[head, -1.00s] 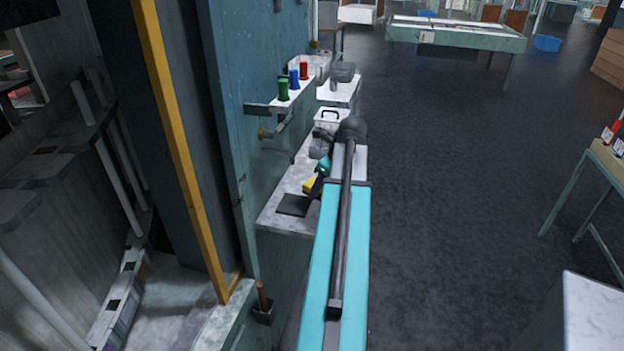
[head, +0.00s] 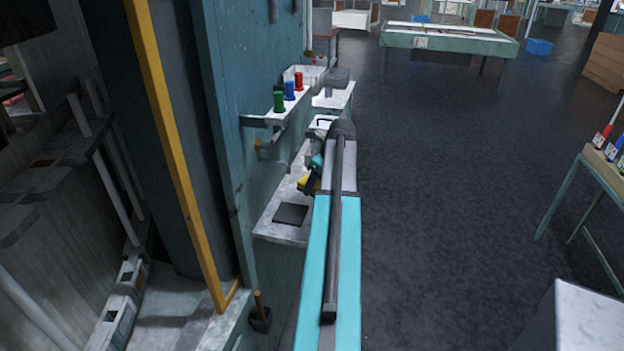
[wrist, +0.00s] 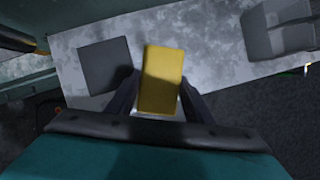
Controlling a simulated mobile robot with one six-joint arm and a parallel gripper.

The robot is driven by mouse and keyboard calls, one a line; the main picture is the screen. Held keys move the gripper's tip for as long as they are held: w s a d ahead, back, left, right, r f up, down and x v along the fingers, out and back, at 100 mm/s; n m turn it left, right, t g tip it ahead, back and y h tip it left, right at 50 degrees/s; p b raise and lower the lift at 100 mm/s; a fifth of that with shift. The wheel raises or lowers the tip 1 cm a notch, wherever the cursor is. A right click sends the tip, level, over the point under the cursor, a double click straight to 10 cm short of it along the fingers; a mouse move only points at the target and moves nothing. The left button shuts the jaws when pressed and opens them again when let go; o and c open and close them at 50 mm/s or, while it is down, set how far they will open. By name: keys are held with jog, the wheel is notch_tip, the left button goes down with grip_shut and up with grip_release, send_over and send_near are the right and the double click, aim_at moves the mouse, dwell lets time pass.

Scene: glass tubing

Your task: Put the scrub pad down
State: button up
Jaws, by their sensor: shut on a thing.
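The yellow scrub pad (wrist: 162,80) is between the two dark fingers of my gripper (wrist: 157,98) in the wrist view, and the fingers are shut on it. In the head view the yellow pad (head: 304,183) shows at my gripper (head: 310,182), over the pale counter, partly hidden by my arm. A dark square mat (head: 291,214) lies flat on the counter at its near end. The mat also shows in the wrist view (wrist: 105,66), left of the pad and apart from it. Whether the pad touches the counter I cannot tell.
The pale counter (head: 266,224) runs along the blue wall. A grey container (wrist: 278,28) stands on it at the upper right of the wrist view. Green, blue and red spools (head: 289,91) stand on a wall shelf above. Open floor lies to the right.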

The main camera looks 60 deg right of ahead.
jog(key=shift+w+d+f+p, duration=0.15)
jog(key=shift+w+d+p, duration=0.2)
jog(key=shift+w+d, duration=0.65)
jog(key=shift+w+d+f+p, duration=0.1)
jog(key=shift+w+d+p, duration=0.45)
jog(key=shift+d, duration=0.75)
jog(key=shift+w+d+f+p, duration=0.15)
jog(key=shift+w+d+p, duration=0.05)
jog(key=shift+w+d, duration=0.9)
jog(key=shift+s, duration=0.1)
jog(key=shift+f+p, duration=0.8)
jog(key=shift+f, duration=0.95)
jog(key=shift+f, duration=0.15)
jog(key=o, duration=0.9)
jog(key=shift+r, duration=0.2)
jog(key=shift+b+v, duration=1.4)
jog(key=shift+v, duration=4.55)
